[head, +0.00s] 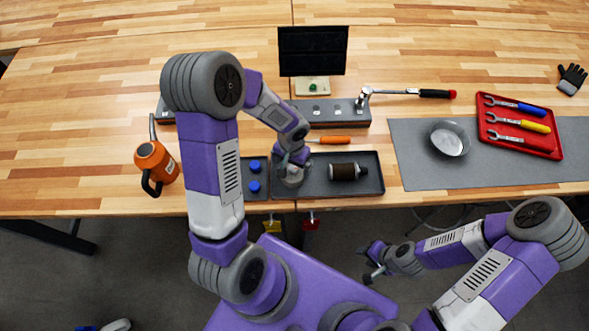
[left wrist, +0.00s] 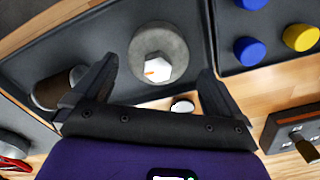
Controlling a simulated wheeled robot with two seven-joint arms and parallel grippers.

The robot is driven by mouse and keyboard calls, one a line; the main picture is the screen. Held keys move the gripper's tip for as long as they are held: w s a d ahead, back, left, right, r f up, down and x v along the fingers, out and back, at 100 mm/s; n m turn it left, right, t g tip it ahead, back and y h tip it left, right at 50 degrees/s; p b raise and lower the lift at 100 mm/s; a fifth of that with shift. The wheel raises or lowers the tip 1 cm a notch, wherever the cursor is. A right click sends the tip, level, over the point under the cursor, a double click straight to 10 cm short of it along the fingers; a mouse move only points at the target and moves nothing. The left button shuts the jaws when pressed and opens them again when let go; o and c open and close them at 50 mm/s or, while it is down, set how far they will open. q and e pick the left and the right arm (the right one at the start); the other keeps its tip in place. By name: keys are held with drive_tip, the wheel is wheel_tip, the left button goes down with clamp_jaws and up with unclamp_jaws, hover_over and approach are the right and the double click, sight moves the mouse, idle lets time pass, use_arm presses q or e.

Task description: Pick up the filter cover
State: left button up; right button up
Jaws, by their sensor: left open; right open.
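The filter cover, a round grey piece with a pale hexagonal top (left wrist: 158,54), sits in a dark tray (left wrist: 99,22). In the head view the cover (head: 291,181) is partly hidden under my left gripper (head: 294,160). In the left wrist view the left gripper's fingers (left wrist: 158,68) are open, one on each side of the cover, with nothing clamped; whether they touch it I cannot tell. My right gripper (head: 374,262) is open and empty, low in front of the table.
A dark brown cylinder with a pale end (head: 347,172) lies right of the cover in the tray. Blue caps (head: 254,187) stand in the left tray. An orange-handled screwdriver (head: 335,140) and a grey block (head: 335,113) lie behind. A metal bowl (head: 449,138) sits on the grey mat.

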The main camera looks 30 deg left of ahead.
sight(293, 168)
use_arm(q)
wheel_tip(293, 168, down, 5)
drive_tip(key=shift+w+d+r, duration=0.15)
drive_tip(key=c, duration=1.2)
drive_tip(key=shift+r, duration=0.1)
wheel_tip(293, 168, up, 10)
drive_tip(key=shift+p, duration=0.4)
